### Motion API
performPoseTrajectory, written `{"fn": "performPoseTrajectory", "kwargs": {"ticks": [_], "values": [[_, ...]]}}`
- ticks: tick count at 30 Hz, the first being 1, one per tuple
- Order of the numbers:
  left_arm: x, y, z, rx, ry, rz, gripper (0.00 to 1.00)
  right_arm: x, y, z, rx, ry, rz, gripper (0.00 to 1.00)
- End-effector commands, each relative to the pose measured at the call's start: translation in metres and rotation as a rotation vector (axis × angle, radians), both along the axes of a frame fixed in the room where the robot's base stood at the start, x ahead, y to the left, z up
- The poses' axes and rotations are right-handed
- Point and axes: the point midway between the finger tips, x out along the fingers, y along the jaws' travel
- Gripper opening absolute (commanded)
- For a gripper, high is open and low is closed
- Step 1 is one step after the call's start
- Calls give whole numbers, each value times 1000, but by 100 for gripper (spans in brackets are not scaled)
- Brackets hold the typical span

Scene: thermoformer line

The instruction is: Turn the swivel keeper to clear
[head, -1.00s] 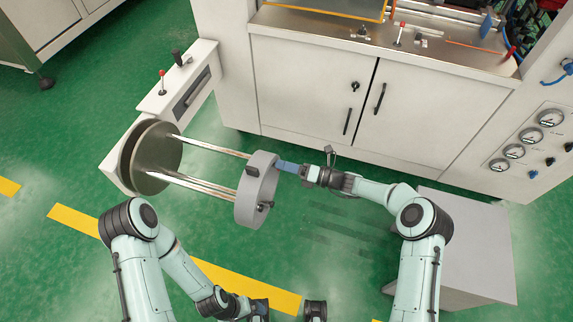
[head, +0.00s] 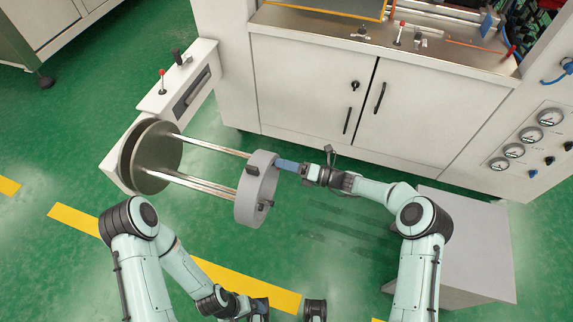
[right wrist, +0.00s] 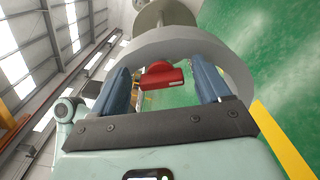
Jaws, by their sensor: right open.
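A thick grey ring (head: 257,190) sits at the right end of several shiny rods, with a round plate (head: 155,158) at their left end. My right gripper (head: 281,165) is at the ring's right side, its blue fingers pointing left at it. In the right wrist view, a red piece that looks like the swivel keeper (right wrist: 162,76) lies between the open fingers of the right gripper (right wrist: 160,67), with gaps on both sides. Behind it is the grey ring (right wrist: 232,65). The red piece is hidden in the head view.
A white cabinet (head: 310,85) with double doors and black handles stands behind the right gripper. A grey box (head: 470,245) stands at the right behind my right arm. Green floor with yellow stripes (head: 235,285) lies open below the ring.

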Motion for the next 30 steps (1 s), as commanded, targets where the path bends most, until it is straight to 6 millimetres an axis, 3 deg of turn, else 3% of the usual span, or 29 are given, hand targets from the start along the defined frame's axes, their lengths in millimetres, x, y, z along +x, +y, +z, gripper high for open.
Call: {"fn": "performPoseTrajectory", "kwargs": {"ticks": [5,18,24,30], "values": [[0,0,0,0,0,0,93,-5,-19,0,-3,1,-3,77],[0,0,1,0,1,0,93,-34,-106,0,-2,0,-2,77],[0,0,1,0,1,0,93,-40,-124,0,0,0,-1,77],[0,0,1,0,1,0,93,-41,-126,0,0,0,0,77]]}}
